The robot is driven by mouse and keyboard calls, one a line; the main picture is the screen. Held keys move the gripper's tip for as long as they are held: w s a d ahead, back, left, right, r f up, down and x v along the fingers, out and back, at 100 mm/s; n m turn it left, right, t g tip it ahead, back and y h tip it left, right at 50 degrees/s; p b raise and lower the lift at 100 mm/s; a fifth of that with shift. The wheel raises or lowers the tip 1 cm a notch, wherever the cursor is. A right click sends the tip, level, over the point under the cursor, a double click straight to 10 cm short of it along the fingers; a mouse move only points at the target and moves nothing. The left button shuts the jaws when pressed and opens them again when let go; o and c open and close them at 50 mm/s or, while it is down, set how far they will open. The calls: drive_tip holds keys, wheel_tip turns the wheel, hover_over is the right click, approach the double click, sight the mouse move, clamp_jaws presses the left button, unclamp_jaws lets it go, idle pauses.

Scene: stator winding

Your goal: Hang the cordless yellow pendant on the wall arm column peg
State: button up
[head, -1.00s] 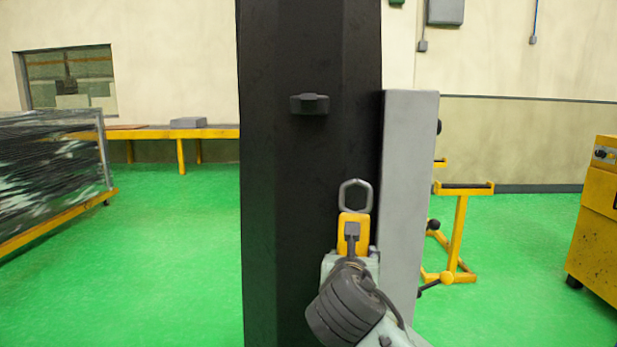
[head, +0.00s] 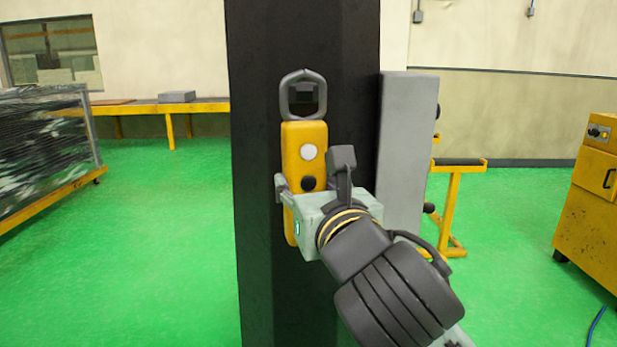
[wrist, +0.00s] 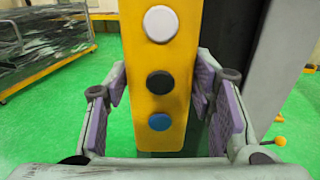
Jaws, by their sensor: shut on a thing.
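The yellow pendant (head: 305,145) is upright, with white and black buttons on its face and a grey ring (head: 303,73) on top. No cord shows on it. My gripper (head: 308,187) is shut on the pendant's lower body and holds it before the dark column (head: 258,270). The dark peg (head: 304,94) on the column shows through the ring's opening. I cannot tell whether the ring is around the peg or only in front of it. In the wrist view the pendant (wrist: 160,60) stands between the purple-padded fingers, with a blue button low down; its ring is out of frame.
A grey box-shaped post (head: 405,140) stands against the column's right side. A yellow stand (head: 455,205) and a yellow cabinet (head: 590,200) are farther right. A wrapped rack (head: 45,160) and yellow bench (head: 205,106) are at left. The green floor between is clear.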

drive_tip(key=shift+w+f, duration=0.1)
drive_tip(key=shift+w, duration=1.2)
drive_tip(key=w+f+b, duration=0.2)
drive_tip(key=w, duration=0.8)
drive_tip(key=shift+f, duration=0.15)
idle(0.6)
drive_tip(key=o, duration=1.7)
drive_tip(key=shift+c, duration=0.2)
